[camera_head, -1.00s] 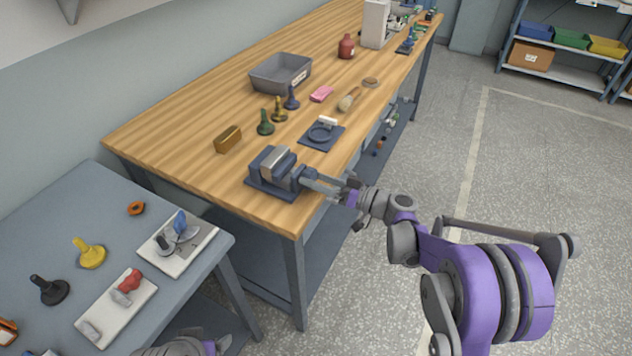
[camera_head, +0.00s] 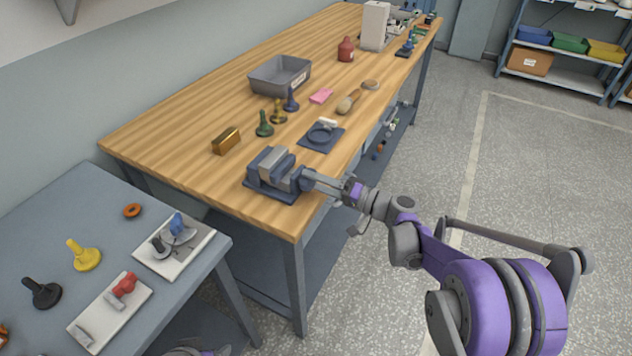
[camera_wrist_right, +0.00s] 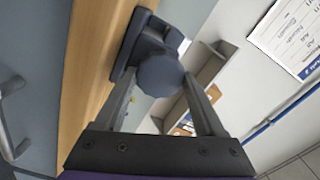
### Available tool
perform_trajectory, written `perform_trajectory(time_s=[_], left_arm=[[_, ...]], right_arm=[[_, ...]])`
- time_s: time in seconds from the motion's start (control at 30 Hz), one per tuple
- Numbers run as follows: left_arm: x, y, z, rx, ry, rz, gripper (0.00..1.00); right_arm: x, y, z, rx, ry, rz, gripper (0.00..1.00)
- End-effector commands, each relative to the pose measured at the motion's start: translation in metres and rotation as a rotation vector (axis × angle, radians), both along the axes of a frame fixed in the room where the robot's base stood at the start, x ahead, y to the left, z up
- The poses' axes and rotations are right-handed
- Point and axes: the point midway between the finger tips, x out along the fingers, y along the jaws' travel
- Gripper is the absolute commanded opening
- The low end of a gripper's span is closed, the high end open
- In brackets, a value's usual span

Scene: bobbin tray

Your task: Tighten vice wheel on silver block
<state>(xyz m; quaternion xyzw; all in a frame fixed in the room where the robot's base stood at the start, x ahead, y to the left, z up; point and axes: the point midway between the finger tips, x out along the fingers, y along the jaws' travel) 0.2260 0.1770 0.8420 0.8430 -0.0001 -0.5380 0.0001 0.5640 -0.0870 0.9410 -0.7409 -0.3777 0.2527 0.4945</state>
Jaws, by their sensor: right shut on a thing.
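The blue-grey vice (camera_head: 263,174) stands on a dark plate at the near edge of the wooden bench. A light silver block (camera_head: 278,164) sits between its jaws; I cannot tell how tightly. The vice wheel (camera_wrist_right: 160,76) is a dark, many-sided disc on the side facing my right gripper. In the head view my right gripper (camera_head: 312,181) reaches in from the right, its fingers at the wheel. In the right wrist view the right gripper (camera_wrist_right: 163,84) has one finger on each side of the wheel and is shut on it. My left gripper does not show clearly.
A grey bin (camera_head: 262,83) stands farther back. A lower side table (camera_head: 120,235) holds pegs and white boards. Floor at right is open.

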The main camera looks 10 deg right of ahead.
Motion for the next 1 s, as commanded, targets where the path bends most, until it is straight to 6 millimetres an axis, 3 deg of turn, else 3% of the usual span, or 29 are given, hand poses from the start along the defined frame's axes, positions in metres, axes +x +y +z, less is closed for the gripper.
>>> perform_trajectory(time_s=[0.53,0.57,0.7,1.0], left_arm=[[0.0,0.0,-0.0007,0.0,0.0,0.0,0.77],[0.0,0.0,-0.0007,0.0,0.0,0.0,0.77],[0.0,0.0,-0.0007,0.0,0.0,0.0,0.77],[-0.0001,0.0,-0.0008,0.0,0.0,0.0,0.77]], right_arm=[[0.0005,-0.0007,0.0004,0.018,0.023,-0.002,0.16],[0.0005,-0.0007,0.0004,0.018,0.023,-0.002,0.74],[0.0005,-0.0006,0.0004,0.017,0.022,-0.002,0.99],[-0.0013,-0.0032,0.0003,0.016,0.021,-0.002,1.0]])
